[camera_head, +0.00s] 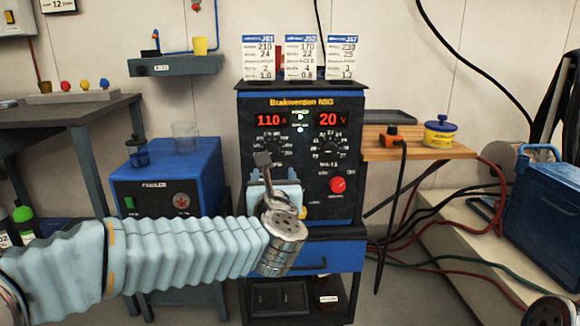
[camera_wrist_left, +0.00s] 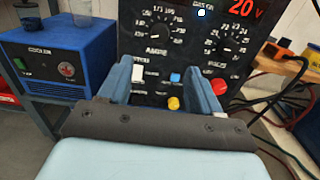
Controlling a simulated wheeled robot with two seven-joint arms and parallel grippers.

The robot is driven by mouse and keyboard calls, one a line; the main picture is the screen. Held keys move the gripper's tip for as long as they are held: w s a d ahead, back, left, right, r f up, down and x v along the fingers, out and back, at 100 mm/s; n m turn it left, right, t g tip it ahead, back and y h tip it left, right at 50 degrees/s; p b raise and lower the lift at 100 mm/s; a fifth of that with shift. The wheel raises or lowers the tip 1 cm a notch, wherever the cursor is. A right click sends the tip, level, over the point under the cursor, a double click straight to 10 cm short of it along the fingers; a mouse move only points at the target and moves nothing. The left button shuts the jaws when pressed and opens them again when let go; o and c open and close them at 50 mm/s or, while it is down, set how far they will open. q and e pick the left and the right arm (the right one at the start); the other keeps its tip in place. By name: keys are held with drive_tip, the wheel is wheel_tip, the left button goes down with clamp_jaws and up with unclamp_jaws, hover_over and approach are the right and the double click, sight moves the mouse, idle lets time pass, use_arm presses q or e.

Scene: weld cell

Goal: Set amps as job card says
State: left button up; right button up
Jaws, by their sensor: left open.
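The welder (camera_head: 300,208), a black-fronted machine in a blue case, reads 110 A and 20 V in red. Its amps dial (camera_head: 267,145) sits left and its volts dial (camera_head: 331,145) right. Both dials also show in the left wrist view, amps (camera_wrist_left: 160,30) and volts (camera_wrist_left: 238,36). Three job cards stand on top: a left card (camera_head: 258,58), a middle card (camera_head: 300,58) and a right card (camera_head: 342,58). Their small print is hard to read. My left gripper (camera_wrist_left: 163,72) is open and empty, before the panel's lower left, below the amps dial. My right gripper is not visible.
A red knob (camera_head: 338,184) is low on the panel's right. A blue cooler (camera_head: 170,185) stands left of the welder. A wooden shelf (camera_head: 418,152) with a yellow tub (camera_head: 440,131) is on the right. Cables hang below it.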

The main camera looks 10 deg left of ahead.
sight(273, 154)
use_arm(q)
drive_tip(key=p+x, duration=0.2)
drive_tip(key=x, duration=1.1)
drive_tip(key=shift+w+a+f, duration=0.1)
drive_tip(key=shift+w, duration=0.2)
drive_tip(key=c, duration=1)
drive_tip(key=shift+c, duration=0.2)
